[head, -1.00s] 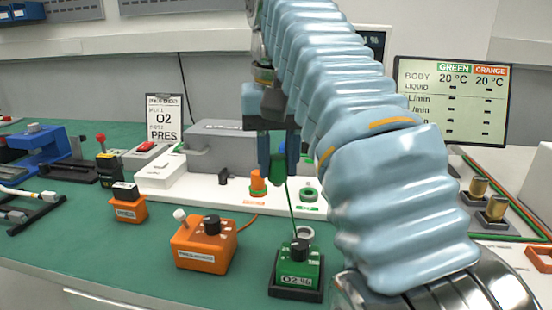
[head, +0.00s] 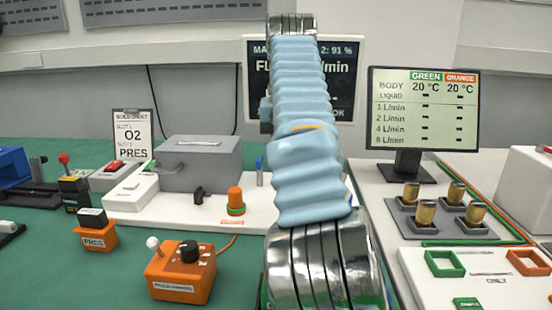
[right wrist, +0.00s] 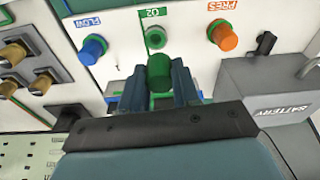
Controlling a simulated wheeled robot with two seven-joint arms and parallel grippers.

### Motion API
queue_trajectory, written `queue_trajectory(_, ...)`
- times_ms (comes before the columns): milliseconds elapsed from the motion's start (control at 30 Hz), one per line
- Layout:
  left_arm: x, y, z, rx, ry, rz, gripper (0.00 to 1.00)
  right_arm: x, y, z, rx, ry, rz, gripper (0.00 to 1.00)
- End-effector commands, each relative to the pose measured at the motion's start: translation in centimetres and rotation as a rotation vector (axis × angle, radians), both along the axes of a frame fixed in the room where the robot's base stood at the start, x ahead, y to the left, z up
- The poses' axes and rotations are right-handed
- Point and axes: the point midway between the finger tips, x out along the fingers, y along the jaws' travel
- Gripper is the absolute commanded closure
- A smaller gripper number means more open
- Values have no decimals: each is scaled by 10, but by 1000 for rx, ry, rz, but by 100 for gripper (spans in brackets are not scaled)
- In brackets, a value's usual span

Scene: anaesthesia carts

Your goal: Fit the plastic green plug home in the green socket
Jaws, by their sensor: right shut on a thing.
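My right gripper (right wrist: 158,88) is shut on the green plug (right wrist: 160,66), which stands between its two fingers in the right wrist view. The green socket (right wrist: 155,38), a ring labelled O2 on the white panel, shows just beyond the plug. The plug's top is apart from the ring in this picture; its lower end is hidden, so I cannot tell its height over the panel. In the head view my right arm hides the gripper, plug and green socket. My left gripper is not in view.
A blue plug (right wrist: 93,48) labelled FLOW and an orange plug (right wrist: 223,35) labelled PRES flank the green socket. A grey battery box (right wrist: 290,95) stands to one side. Gold cylinders (head: 425,205) and a monitor (head: 423,110) stand on the right. An orange box (head: 182,272) is in front.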

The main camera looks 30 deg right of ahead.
Motion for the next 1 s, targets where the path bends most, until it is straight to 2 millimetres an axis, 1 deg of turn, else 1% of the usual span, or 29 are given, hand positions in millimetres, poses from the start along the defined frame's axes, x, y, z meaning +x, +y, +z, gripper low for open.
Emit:
queue_trajectory(33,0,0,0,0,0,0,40,3,-5,-2,-2,2,-8,99)
queue_trajectory(167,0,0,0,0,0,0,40,6,-10,-4,-3,3,-14,99)
queue_trajectory(467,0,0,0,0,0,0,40,6,-10,-4,-4,2,-14,99)
queue_trajectory(567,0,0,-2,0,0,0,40,6,-10,-7,-3,2,-14,99)
queue_trajectory(667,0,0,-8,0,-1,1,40,6,-10,-14,-3,3,-13,99)
queue_trajectory(1000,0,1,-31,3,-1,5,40,6,-10,-48,-3,3,-13,99)
